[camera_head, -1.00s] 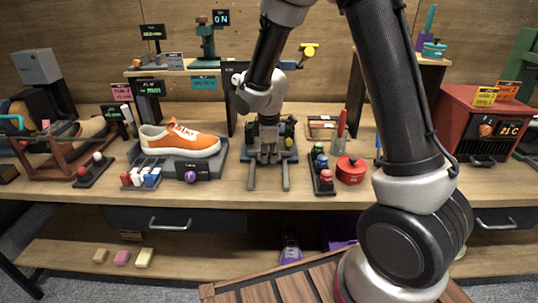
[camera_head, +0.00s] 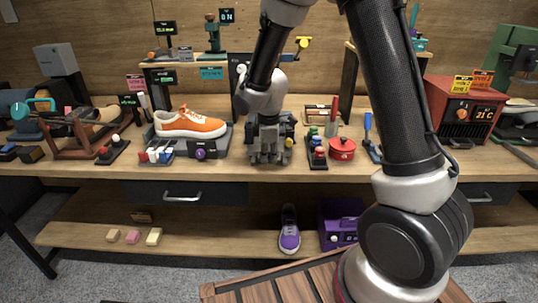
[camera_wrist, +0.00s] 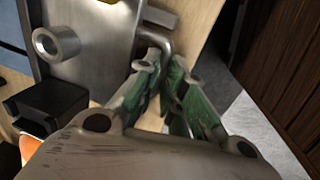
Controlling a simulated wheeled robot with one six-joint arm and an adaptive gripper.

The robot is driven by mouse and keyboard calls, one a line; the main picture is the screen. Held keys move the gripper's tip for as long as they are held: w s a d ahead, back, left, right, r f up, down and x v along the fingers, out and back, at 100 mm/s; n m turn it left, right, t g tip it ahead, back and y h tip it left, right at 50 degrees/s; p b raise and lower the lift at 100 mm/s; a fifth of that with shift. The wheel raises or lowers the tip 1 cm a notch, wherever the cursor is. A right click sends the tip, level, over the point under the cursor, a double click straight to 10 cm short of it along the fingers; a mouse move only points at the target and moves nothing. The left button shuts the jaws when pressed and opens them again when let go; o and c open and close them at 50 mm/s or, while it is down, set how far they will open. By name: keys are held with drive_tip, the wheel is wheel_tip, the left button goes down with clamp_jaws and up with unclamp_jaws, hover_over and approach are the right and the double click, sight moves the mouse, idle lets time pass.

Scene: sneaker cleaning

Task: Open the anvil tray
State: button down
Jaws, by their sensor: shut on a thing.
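In the wrist view a bare metal plate (camera_wrist: 100,28), which looks like the anvil tray's front, carries a bent metal handle (camera_wrist: 160,18). My gripper's fingers (camera_wrist: 160,62), with green pads, are closed around this handle. In the head view my gripper (camera_head: 268,158) points down at the bench front, in the middle. It hides most of the anvil station behind it, so the handle and how far the tray is out cannot be seen there.
An orange sneaker (camera_head: 190,123) sits on a stand left of my gripper. A purple shoe (camera_head: 289,230) and a purple box (camera_head: 340,228) are on the lower shelf.

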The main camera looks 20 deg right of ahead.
drive_tip(key=shift+s, duration=0.1)
drive_tip(key=c, duration=1.5)
unclamp_jaws()
drive_tip(key=shift+r, duration=0.1)
drive_tip(key=r, duration=0.4)
drive_tip(key=s+r, duration=0.1)
drive_tip(key=r, duration=0.2)
drive_tip(key=s+r, duration=0.1)
drive_tip(key=r, duration=0.3)
drive_tip(key=shift+a+r, duration=0.35)
